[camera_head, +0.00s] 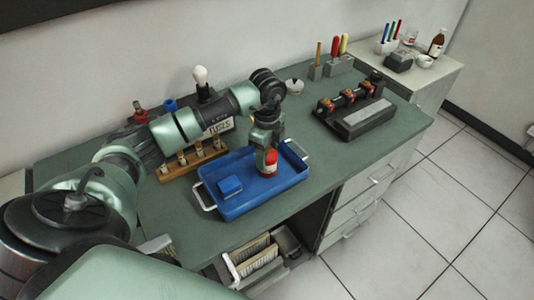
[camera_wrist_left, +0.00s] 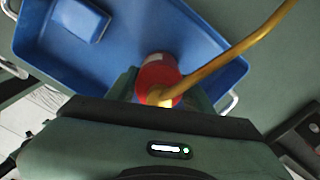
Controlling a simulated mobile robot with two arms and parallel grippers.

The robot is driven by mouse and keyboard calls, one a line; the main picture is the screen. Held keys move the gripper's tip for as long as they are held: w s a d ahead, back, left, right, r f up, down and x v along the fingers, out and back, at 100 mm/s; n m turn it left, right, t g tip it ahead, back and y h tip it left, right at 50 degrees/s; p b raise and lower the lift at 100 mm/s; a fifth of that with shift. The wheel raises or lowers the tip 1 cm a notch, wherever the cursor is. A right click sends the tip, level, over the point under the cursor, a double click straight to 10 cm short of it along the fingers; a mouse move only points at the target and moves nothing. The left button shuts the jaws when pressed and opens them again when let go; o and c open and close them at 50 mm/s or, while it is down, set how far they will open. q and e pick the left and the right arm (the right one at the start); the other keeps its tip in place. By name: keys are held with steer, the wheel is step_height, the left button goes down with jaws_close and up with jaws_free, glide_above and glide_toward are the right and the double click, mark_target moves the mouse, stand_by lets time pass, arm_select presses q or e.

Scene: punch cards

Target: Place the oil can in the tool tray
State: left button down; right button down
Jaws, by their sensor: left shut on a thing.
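The oil can (camera_head: 267,164) is small and red with a pale label. In the left wrist view the oil can (camera_wrist_left: 157,75) shows a long yellow spout reaching to the upper right. My left gripper (camera_head: 266,148) is shut on the can from above and holds it upright. The blue tool tray (camera_head: 262,200) with light metal handles lies under the can, on the green bench top. The can is within the tray's outline, right of its middle. I cannot tell whether its base touches the tray floor. My right gripper is not in view.
A blue block (camera_head: 230,187) lies in the tray's left part. A wooden rack (camera_head: 192,164) stands behind the tray. A dark device with red parts (camera_head: 354,115) is at right. An open drawer with cards (camera_head: 255,258) is below the front edge. Bench between tray and device is clear.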

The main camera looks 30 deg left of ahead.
arm_select(q)
steer(key=shift+f, duration=0.15)
steer(key=c, duration=0.6)
jaws_free()
steer(key=shift+r, duration=0.35)
step_height(320, 180, up, 11)
steer(key=b, duration=0.3)
steer(key=shift+w+f, duration=0.1)
steer(key=shift+f, duration=0.05)
steer(key=shift+r, duration=0.5)
